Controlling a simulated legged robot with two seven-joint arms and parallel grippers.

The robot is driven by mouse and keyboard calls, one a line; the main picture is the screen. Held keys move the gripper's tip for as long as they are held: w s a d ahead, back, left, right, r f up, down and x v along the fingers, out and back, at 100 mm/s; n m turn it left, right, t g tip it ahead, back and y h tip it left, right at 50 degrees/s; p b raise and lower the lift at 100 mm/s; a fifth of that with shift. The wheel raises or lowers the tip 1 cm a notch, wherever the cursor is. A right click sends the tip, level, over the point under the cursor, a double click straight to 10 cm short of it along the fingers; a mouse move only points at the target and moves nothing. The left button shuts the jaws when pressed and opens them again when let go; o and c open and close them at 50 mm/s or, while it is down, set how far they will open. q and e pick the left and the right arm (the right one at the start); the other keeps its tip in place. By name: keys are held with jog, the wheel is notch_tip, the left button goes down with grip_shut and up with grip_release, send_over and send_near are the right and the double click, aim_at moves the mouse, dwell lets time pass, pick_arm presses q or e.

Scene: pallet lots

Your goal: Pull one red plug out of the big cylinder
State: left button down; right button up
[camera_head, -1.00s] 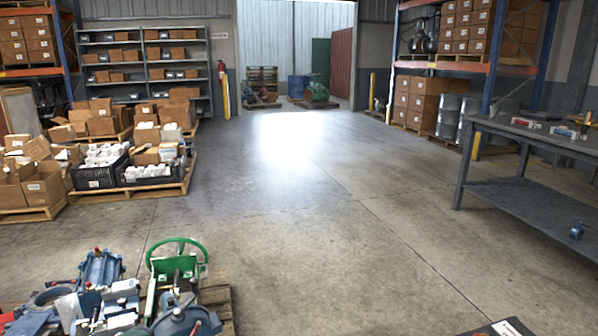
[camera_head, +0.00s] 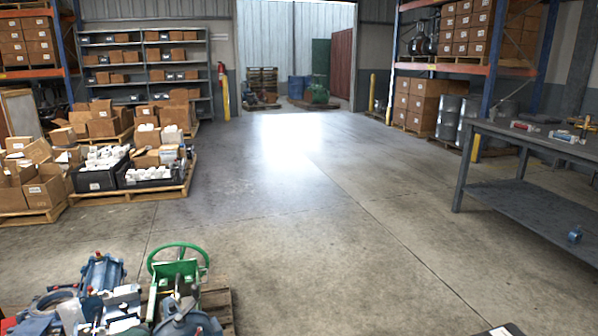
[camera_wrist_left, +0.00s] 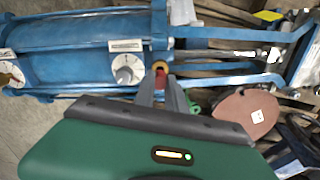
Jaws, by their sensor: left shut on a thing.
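The big cylinder (camera_wrist_left: 75,48) is blue with pale fittings and fills the upper left of the left wrist view. It also shows at the lower left of the head view (camera_head: 104,272), among other parts on a pallet. A red plug (camera_wrist_left: 161,76) is between the grey fingertips of my left gripper (camera_wrist_left: 161,86), which is shut on it. A brass-coloured ring (camera_wrist_left: 160,66) is right at the plug's far end. I cannot tell whether the plug is still seated in it. I cannot make out my left gripper in the head view. My right gripper is not in view.
A green handwheel (camera_head: 178,262) stands close right of the cylinder. A brown disc with a white tag (camera_wrist_left: 246,110) lies right of my left gripper. A grey workbench (camera_head: 530,140) is at the right. The middle floor is clear.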

pick_arm(q)
jog(key=shift+r+p, duration=1.05)
jog(key=shift+r, duration=0.35)
